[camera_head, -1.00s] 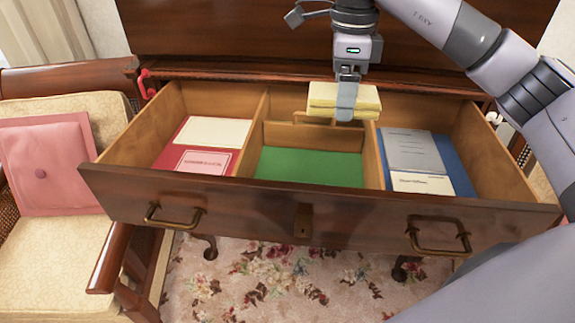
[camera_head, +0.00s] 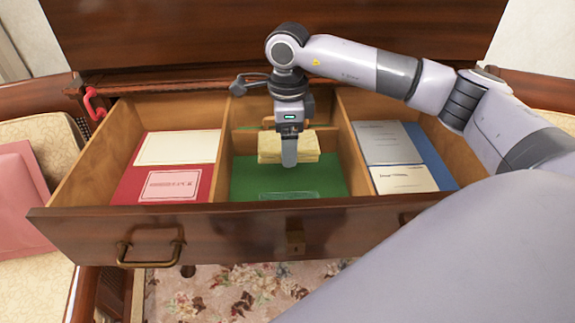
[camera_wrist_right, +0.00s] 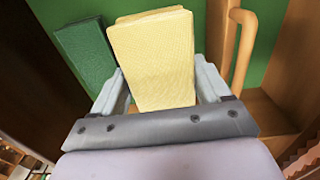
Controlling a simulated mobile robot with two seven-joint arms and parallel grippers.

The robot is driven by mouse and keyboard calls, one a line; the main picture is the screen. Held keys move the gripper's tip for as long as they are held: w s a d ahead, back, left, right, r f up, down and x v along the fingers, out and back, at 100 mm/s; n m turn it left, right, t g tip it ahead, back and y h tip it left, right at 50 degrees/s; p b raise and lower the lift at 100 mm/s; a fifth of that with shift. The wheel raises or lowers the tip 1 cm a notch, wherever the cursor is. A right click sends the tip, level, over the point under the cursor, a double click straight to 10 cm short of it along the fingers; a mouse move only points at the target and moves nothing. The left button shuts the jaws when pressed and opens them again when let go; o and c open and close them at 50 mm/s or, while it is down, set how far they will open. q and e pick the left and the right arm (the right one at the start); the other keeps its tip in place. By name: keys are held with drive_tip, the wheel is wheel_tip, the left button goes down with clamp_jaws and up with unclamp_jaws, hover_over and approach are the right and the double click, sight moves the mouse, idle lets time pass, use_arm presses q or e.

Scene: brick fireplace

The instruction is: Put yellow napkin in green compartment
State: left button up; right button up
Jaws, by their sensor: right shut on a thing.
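The folded yellow napkin (camera_head: 289,147) is held by my right gripper (camera_head: 289,160), which is shut on it. In the right wrist view the napkin (camera_wrist_right: 155,60) sits between the two fingers (camera_wrist_right: 160,88). In the head view it appears over the green compartment (camera_head: 285,183), the middle section of the open drawer. Its exact height above the green floor is hard to tell. In the wrist view the green floor (camera_wrist_right: 178,10) shows behind the napkin. My left gripper is not in view.
The red compartment (camera_head: 133,186) at left and blue compartment (camera_head: 432,166) at right hold papers or booklets. Wooden dividers flank the middle section. A dark green block-like item (camera_wrist_right: 86,50) lies beside the napkin in the wrist view. The drawer front (camera_head: 215,225) stands nearest.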

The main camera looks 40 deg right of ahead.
sight(288, 177)
wheel_tip(288, 177, down, 7)
idle(0.4)
drive_tip(key=shift+f, duration=0.2)
drive_tip(key=o, duration=1)
drive_tip(key=shift+r, duration=0.2)
wheel_tip(288, 177, up, 12)
drive_tip(key=shift+r, duration=0.1)
